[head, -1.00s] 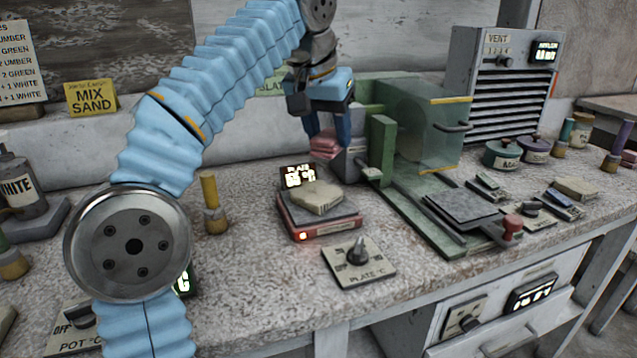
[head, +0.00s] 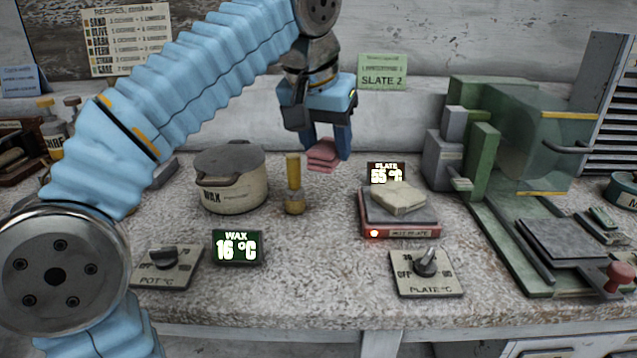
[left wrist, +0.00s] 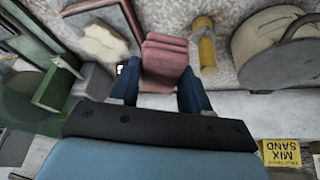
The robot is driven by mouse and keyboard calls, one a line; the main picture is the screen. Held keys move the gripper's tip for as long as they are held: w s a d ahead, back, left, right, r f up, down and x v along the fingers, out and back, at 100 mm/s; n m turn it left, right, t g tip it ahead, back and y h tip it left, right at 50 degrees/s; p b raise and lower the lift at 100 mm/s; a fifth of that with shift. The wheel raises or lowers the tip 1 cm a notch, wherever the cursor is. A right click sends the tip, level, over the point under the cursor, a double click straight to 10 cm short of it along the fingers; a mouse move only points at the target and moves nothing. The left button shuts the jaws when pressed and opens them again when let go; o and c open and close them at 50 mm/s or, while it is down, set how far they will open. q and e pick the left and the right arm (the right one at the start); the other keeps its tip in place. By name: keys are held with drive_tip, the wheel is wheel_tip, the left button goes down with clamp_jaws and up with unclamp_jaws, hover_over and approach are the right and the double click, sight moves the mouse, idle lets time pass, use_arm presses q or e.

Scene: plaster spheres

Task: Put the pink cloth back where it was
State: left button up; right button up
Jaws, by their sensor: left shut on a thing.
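The pink cloth (head: 322,155) is a small folded stack held between the fingers of my left gripper (head: 327,146). In the left wrist view the cloth (left wrist: 164,58) sits between the two blue fingertips of the gripper (left wrist: 160,88). My right gripper is in neither view.
A hot plate (head: 385,230) reading 55 °C bears a pale cloth-like slab (head: 400,198). A green machine (head: 487,160) stands right. The bench front (head: 320,300) is largely clear.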

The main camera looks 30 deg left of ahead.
use_arm(q)
drive_tip(key=w+a+f, duration=0.1)
drive_tip(key=w+f, duration=0.1)
drive_tip(key=w, duration=0.1)
drive_tip(key=w+a+f, duration=0.3)
drive_tip(key=w+f, duration=0.1)
drive_tip(key=w, duration=0.1)
drive_tip(key=shift+w+a+f, duration=0.15)
drive_tip(key=shift+w+f, duration=0.2)
drive_tip(key=shift+f, duration=0.05)
drive_tip(key=x, duration=0.3)
drive_tip(key=b+x, duration=0.1)
drive_tip(key=shift+a+f, duration=0.3)
drive_tip(key=shift+f, duration=0.4)
drive_tip(key=shift+f, duration=0.1)
drive_tip(key=o, duration=1)
